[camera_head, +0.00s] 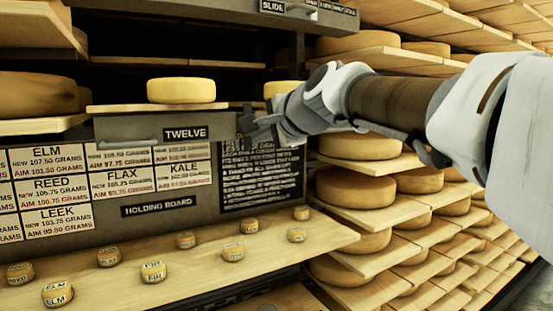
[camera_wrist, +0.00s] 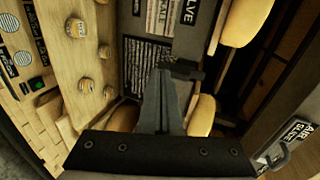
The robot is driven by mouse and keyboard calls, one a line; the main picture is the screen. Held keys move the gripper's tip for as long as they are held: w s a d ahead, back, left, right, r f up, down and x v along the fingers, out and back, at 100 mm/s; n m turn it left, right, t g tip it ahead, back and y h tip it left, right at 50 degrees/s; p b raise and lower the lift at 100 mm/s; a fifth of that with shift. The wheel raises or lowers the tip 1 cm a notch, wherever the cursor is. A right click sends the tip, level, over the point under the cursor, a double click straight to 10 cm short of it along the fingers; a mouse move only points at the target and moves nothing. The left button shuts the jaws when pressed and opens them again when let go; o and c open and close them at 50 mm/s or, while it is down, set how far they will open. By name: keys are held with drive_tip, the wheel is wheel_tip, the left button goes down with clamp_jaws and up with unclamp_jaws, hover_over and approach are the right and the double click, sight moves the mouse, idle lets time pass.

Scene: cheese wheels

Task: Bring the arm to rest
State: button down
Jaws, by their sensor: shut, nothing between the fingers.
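My gripper (camera_head: 246,121) is shut and empty. In the head view it reaches in from the right, with its tips in front of the shelf unit near the "TWELVE" label (camera_head: 186,133). In the wrist view my gripper (camera_wrist: 180,70) points toward the black text board (camera_wrist: 145,58); I cannot tell the gap between them. The arm is stretched out across the right half of the head view.
A cheese wheel (camera_head: 181,91) sits on a board left of my gripper. Several small labelled cheeses (camera_head: 153,271) stand on the wooden ledge (camera_head: 200,282) below. Racks of large wheels (camera_head: 355,186) fill the right, behind my arm. A "SLIDE" panel (camera_head: 300,12) juts out above.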

drive_tip(key=s+d+f+n+g+h, duration=0.2)
drive_tip(key=s+d+f, duration=0.4)
drive_tip(key=s+f, duration=0.3)
drive_tip(key=s+d+f+n+g+h, duration=0.2)
drive_tip(key=s+d+f+n, duration=0.3)
drive_tip(key=s+f, duration=0.5)
drive_tip(key=s+d+f+n+g+h, duration=0.2)
drive_tip(key=s+d+f+n+h, duration=0.1)
drive_tip(key=s+d+f, duration=0.5)
wheel_tip(320, 180, down, 2)
drive_tip(key=shift+s+d+n+g, duration=0.25)
drive_tip(key=shift+s+n, duration=0.35)
drive_tip(key=shift+s, duration=0.3)
drive_tip(key=shift+a, duration=0.1)
